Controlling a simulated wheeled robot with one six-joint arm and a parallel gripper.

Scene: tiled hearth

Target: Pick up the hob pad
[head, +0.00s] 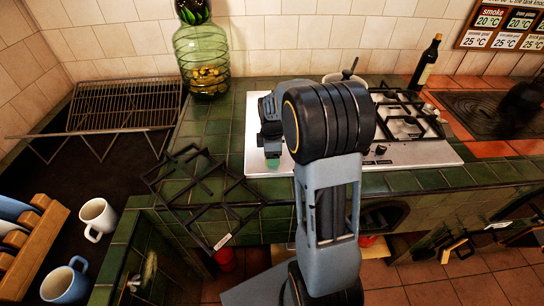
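My gripper (272,157) is over the left part of the white hob (420,153), partly hidden by my arm. A small green piece (273,162) shows at its tip; I cannot tell whether it is held, is part of the gripper or lies on the hob. Whether the fingers are open or shut is unclear. I cannot pick out the hob pad for certain. A loose black pan grate (187,206) lies tilted on the green tiles left of the hob and juts past the front edge. Another black grate (403,98) sits on the hob's right side.
A large green glass jar (203,58) stands behind, left of the hob. A dark bottle (426,62) stands at the back right. A wire rack (122,102), two mugs (98,217) (65,282) and a wooden plate rack (30,250) are at left. A pot (340,78) is partly hidden.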

